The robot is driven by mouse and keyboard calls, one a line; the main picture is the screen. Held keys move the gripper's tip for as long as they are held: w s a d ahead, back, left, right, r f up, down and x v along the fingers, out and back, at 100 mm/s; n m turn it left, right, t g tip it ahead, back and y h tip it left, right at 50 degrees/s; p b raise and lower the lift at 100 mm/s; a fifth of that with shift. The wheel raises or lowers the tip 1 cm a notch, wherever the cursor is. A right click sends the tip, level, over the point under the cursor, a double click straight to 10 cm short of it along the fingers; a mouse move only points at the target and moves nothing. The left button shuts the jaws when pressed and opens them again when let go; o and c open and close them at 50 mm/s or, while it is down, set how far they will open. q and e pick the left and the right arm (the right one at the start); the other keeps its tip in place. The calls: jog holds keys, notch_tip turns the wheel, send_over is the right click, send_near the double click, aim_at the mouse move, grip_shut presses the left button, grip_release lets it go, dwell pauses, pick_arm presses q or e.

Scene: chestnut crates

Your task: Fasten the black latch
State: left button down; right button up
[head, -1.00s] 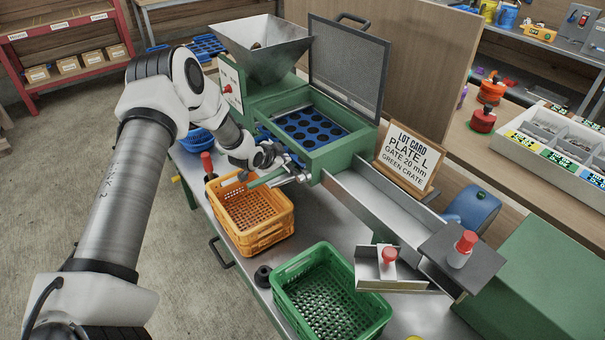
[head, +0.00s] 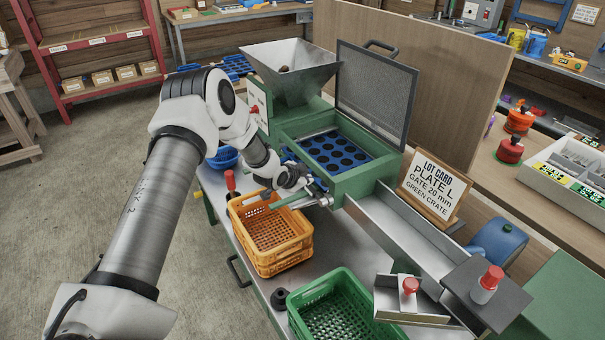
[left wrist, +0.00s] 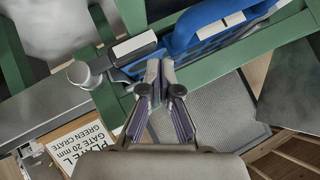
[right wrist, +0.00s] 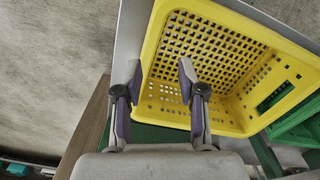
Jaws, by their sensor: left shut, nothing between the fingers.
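The green machine (head: 352,186) has a mesh lid (head: 376,92) standing up at its back, and a blue plate with round holes (head: 335,153) in its open bed. I cannot make out a black latch for certain; my left gripper and arm hide part of the machine's front. My left gripper (head: 308,186) is at the machine's front left corner, above the orange crate. In the left wrist view its fingers (left wrist: 160,68) are shut and empty, close to the green frame and the blue plate. My right gripper (right wrist: 160,72) is open and empty over a yellow crate (right wrist: 224,122).
The orange crate (head: 284,253) and a green crate (head: 335,285) stand on the metal bench before the machine. A metal chute (head: 405,235) runs right from it. A lot card (head: 433,188) stands behind the chute, and a hopper (head: 290,72) rises at the left.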

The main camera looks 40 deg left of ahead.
pick_arm(q)
notch_tip(320, 180, up, 3)
jog(key=shift+w+d+f+p, duration=0.1)
jog(key=shift+w+p, duration=0.05)
jog(key=shift+p, duration=0.45)
jog(key=s+a+r, duration=0.3)
jog(key=s+r, duration=0.4)
jog(key=shift+r+p, duration=0.2)
jog(key=shift+p, duration=0.15)
pick_arm(e)
jog(key=r, duration=0.2)
jog(key=s+r, duration=0.1)
jog(key=shift+a, duration=0.3)
pick_arm(q)
jog(key=shift+f, duration=0.1)
pick_arm(e)
jog(key=shift+w+f, duration=0.1)
jog(key=shift+w, duration=0.05)
